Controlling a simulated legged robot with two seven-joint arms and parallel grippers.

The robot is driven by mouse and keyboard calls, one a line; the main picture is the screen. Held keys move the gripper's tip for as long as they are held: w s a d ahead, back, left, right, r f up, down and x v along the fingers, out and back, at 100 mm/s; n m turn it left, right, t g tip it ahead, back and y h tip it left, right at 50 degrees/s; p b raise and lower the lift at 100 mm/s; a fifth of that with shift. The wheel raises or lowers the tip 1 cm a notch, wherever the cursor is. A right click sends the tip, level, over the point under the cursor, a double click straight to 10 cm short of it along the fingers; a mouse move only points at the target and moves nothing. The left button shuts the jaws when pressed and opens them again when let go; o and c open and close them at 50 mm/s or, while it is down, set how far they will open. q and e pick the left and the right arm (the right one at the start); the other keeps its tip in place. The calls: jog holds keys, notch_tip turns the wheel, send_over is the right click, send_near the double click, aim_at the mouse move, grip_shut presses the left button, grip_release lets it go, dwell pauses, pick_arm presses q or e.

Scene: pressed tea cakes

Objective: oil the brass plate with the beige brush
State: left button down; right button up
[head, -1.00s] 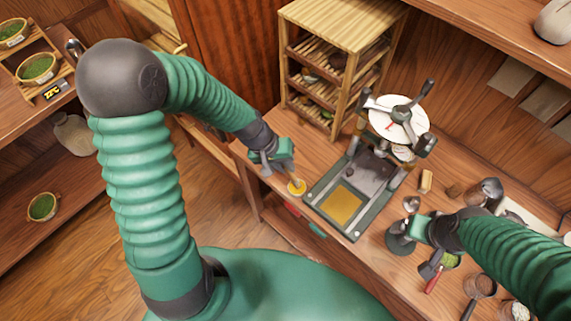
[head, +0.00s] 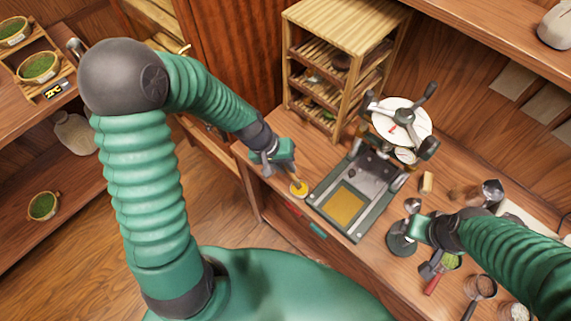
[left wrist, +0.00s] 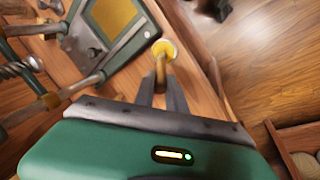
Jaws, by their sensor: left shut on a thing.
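My left gripper (head: 284,165) is shut on the beige brush (head: 295,182), which points down. The brush's lower end is at the small round dish of yellow oil (head: 299,190); I cannot tell how deep it sits. In the left wrist view the brush (left wrist: 161,68) stands between the closed fingers, over the yellow dish. The brass plate (head: 343,206) lies flat in the dark press base, to the right of the dish. My right gripper (head: 427,248) is beside a dark round stand; its fingers are too unclear to read.
The press (head: 400,120) with its white disc and handles rises behind the plate. A bamboo rack (head: 345,30) stands at the back. A red-handled tool (head: 432,284), a strainer (head: 479,286) and jars crowd the right side. The bench's front edge is close to the dish.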

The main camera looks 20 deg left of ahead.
pick_arm(q)
notch_tip(320, 180, up, 7)
jog(key=p, duration=0.5)
jog(key=shift+f, duration=0.25)
